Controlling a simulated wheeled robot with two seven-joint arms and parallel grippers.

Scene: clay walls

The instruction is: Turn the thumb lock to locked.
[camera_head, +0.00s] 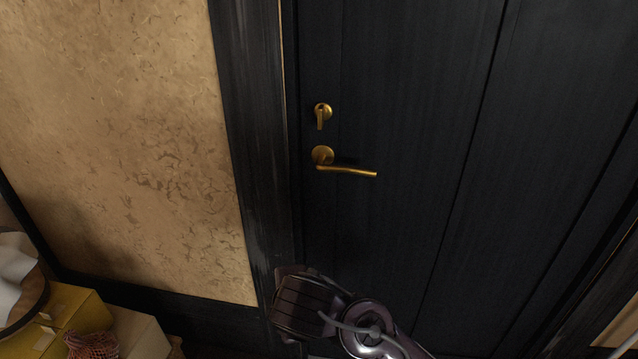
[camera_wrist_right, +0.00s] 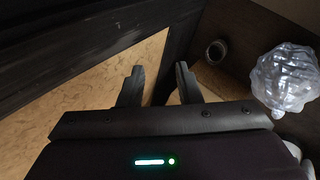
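The thumb lock (camera_head: 322,114) is a small brass turn piece on a round plate on the dark door (camera_head: 420,120). Its tab hangs straight down. A brass lever handle (camera_head: 346,170) sits just below it, pointing right. My right arm comes in at the bottom of the head view, its wrist well below the handle; its fingers are hidden there. In the right wrist view my right gripper (camera_wrist_right: 158,82) has its two fingers apart with nothing between them. The lock does not show in that view. My left gripper is not in view.
A dark door frame (camera_head: 250,120) stands left of the door, beside a tan clay wall (camera_head: 120,130). Yellow boxes (camera_head: 75,310) stand at lower left. The right wrist view shows a clear crumpled-looking object (camera_wrist_right: 285,78) and a small ring-shaped thing (camera_wrist_right: 217,51).

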